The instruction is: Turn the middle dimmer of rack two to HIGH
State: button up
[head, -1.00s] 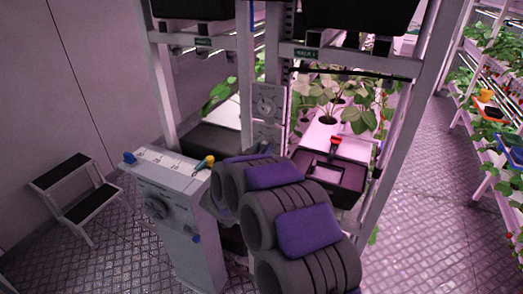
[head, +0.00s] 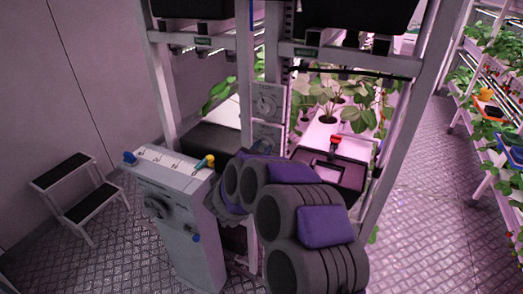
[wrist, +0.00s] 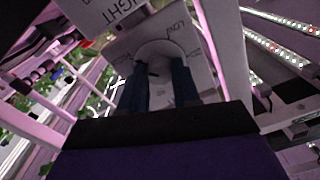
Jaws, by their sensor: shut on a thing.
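A column of pale dimmer plates stands on the rack post in the head view. The upper dimmer (head: 264,104) shows a round knob, and a lower dimmer (head: 267,134) is partly hidden by my arm. In the wrist view my gripper (wrist: 162,88) has its two dark blue fingers on either side of a round pale knob (wrist: 164,50), shut on it. The plate (wrist: 202,60) around this knob carries a word like LOW at upper right. The knob's exact setting is hard to read.
A grey control box (head: 180,178) with knobs and a yellow-tipped part stands left of my arm. A black step stool (head: 75,185) is at far left. A dark tray (head: 345,170) with a red-handled item lies right. Plant shelves (head: 495,130) line the far right.

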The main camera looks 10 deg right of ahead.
jog(key=o, duration=1.1)
jog(key=shift+a, duration=0.1)
jog(key=shift+c, duration=0.2)
jog(key=p+v, duration=0.3)
jog(key=v, duration=1.4)
jog(key=shift+a+p, duration=0.15)
jog(key=shift+p, duration=0.15)
